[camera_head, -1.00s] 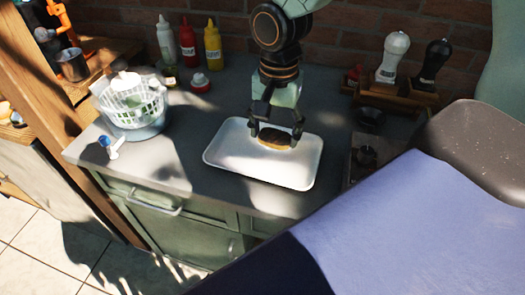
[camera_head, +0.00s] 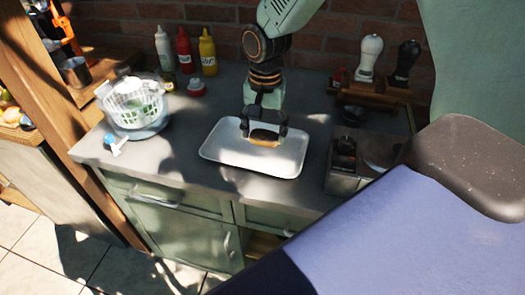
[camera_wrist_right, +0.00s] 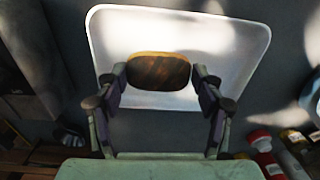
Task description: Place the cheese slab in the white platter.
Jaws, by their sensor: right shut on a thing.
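The white platter (camera_head: 225,155) lies on the grey counter in the head view, and it fills the upper middle of the right wrist view (camera_wrist_right: 110,40). My right gripper (camera_head: 264,133) points down over the platter and is shut on the cheese slab (camera_head: 264,139). The slab looks brown and oval between the two fingers in the right wrist view (camera_wrist_right: 158,71). It is within the platter's outline; I cannot tell whether it touches the platter's floor. My left gripper is not in view.
A white basket (camera_head: 135,103) stands at the counter's left. Sauce bottles (camera_head: 185,50) stand by the brick wall. Two grinders (camera_head: 368,58) on a wooden rack and a metal container (camera_head: 344,160) are to the right. Bare counter (camera_head: 180,155) lies left of the platter.

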